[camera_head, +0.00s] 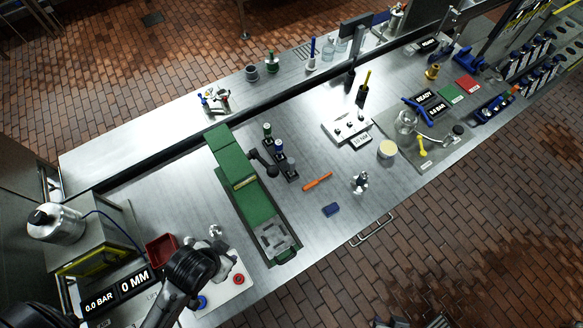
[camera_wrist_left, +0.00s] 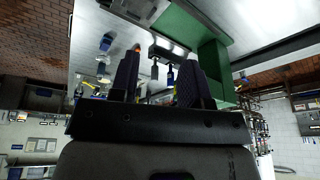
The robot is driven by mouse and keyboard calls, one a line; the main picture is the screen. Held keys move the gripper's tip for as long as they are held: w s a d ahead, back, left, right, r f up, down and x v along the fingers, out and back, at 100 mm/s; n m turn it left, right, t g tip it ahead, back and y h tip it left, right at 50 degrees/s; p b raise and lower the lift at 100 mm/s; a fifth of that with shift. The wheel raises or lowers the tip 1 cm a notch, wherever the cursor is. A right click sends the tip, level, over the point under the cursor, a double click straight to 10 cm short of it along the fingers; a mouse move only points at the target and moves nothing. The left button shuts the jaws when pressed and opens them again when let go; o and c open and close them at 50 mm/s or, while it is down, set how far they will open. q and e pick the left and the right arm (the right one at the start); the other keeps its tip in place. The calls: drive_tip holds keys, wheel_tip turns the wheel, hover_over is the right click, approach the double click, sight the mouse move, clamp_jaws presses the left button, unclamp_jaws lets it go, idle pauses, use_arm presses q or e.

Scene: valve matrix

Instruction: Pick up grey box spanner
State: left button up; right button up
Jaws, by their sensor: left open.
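A small dark rack (camera_head: 279,158) stands to the right of the green vise-like fixture and holds upright pieces with green, blue and grey tops. The grey one (camera_head: 291,162), at the end nearest the front, looks like the grey box spanner. In the left wrist view a grey piece (camera_wrist_left: 155,70) and a blue piece (camera_wrist_left: 170,77) show between the fingers, some way beyond them. My left gripper (camera_wrist_left: 160,62) is open and empty. In the head view my left arm comes in at the lower left, short of the rack; its fingers are hard to make out there. My right gripper is not seen.
The long green fixture (camera_head: 235,178) with a dark ball-ended handle stands between my left arm and the rack. An orange tool (camera_head: 318,181), a blue block (camera_head: 331,210) and a small metal fitting (camera_head: 360,182) lie to the right. A red tray (camera_head: 160,250) is at the lower left.

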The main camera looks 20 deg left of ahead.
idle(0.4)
use_arm(q)
drive_tip(key=o, duration=0.4)
